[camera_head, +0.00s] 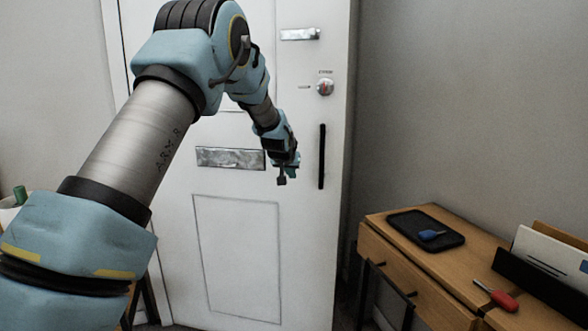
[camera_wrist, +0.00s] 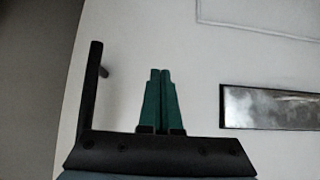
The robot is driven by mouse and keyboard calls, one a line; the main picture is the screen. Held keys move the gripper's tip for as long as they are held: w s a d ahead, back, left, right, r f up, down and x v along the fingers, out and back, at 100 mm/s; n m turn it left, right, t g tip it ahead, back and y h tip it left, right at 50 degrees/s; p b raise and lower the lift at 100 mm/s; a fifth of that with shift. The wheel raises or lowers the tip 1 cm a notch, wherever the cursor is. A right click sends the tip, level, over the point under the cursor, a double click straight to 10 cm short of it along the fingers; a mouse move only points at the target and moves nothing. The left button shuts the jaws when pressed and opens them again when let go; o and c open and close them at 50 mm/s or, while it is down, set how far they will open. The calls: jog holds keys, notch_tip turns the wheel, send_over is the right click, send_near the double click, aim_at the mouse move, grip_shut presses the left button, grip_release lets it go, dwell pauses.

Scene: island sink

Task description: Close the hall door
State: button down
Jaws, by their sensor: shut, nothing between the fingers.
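The hall door (camera_head: 235,260) is a white panelled door in the head view, with a metal letter plate (camera_head: 230,158), a black vertical pull handle (camera_head: 322,157) and a round lock (camera_head: 325,87) near its right edge. Its right edge stands out in front of the grey wall; how far it is open I cannot tell. My gripper (camera_head: 283,178) is in front of the door, between the letter plate and the black handle. In the wrist view my gripper (camera_wrist: 160,75) has its green fingers together and empty, facing the white door (camera_wrist: 200,60). The letter plate (camera_wrist: 270,107) shows at right. Whether the fingers touch the door I cannot tell.
A wooden side table (camera_head: 385,232) stands right of the door, close to its edge. On it are a black tray (camera_head: 405,222) with a blue item, a red-handled screwdriver (camera_head: 502,300) and a letter rack (camera_head: 535,285). Bare grey wall lies behind.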

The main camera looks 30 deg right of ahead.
jog(key=shift+w+d+f+p, duration=0.2)
jog(key=shift+w+d+p, duration=0.2)
jog(key=shift+w+d, duration=0.5)
jog(key=shift+w+d+f+p, duration=0.15)
jog(key=shift+w+d+p, duration=0.2)
jog(key=shift+w+d, duration=0.45)
jog(key=shift+w+a, duration=0.1)
jog(key=shift+w, duration=0.05)
